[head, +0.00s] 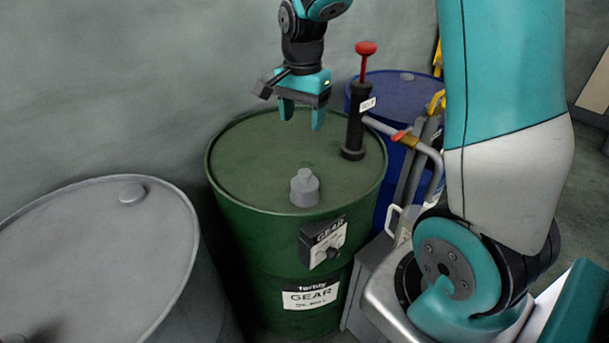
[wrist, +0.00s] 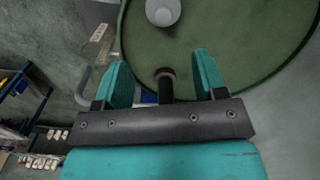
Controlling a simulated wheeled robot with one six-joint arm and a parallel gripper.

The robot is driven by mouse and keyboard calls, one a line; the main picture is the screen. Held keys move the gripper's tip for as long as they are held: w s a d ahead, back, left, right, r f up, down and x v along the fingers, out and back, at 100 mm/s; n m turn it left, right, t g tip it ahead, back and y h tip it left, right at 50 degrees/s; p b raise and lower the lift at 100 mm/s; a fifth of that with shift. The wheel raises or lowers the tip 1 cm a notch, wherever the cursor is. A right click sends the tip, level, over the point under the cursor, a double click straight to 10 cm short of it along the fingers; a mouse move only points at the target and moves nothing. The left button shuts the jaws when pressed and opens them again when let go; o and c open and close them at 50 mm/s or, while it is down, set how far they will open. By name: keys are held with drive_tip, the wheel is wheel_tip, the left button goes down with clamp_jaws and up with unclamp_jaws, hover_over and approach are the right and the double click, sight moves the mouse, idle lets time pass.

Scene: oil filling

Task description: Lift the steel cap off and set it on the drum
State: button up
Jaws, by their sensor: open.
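The steel cap (head: 305,188), a grey stepped cylinder with a narrower top, stands upright on the top of the green drum (head: 240,165), near its front edge. In the wrist view the cap (wrist: 163,12) is cut by the upper picture edge, ahead of the fingers. My gripper (head: 302,120) is open and empty, with its teal fingers pointing down above the far part of the drum top. It is apart from the cap. In the wrist view the gripper (wrist: 160,62) has a wide gap between its fingers, and the cap lies beyond the tips.
A black hand pump (head: 356,120) with a red knob stands on the drum's right side, close to my gripper. A dark post (wrist: 165,88) shows between the fingers. A blue drum (head: 400,90) is behind right, a grey drum (head: 90,240) at left. The green top's left part is bare.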

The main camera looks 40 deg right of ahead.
sight(305, 171)
drive_tip(key=shift+m, duration=0.4)
drive_tip(key=f, duration=0.4)
drive_tip(key=f+p, duration=0.1)
drive_tip(key=f, duration=0.3)
drive_tip(key=d+f, duration=0.1)
drive_tip(key=f, duration=0.3)
drive_tip(key=shift+w+f+p, duration=0.2)
drive_tip(key=shift+p, duration=0.15)
drive_tip(key=shift+w+d+f+p, duration=0.15)
drive_tip(key=shift+f+p, duration=0.3)
drive_tip(key=shift+f, duration=0.85)
drive_tip(key=shift+w+d+f+p, duration=0.15)
drive_tip(key=shift+f+p, duration=0.25)
drive_tip(key=shift+f, duration=0.85)
drive_tip(key=shift+a, duration=0.1)
drive_tip(key=c, duration=1.1)
drive_tip(key=shift+r, duration=0.1)
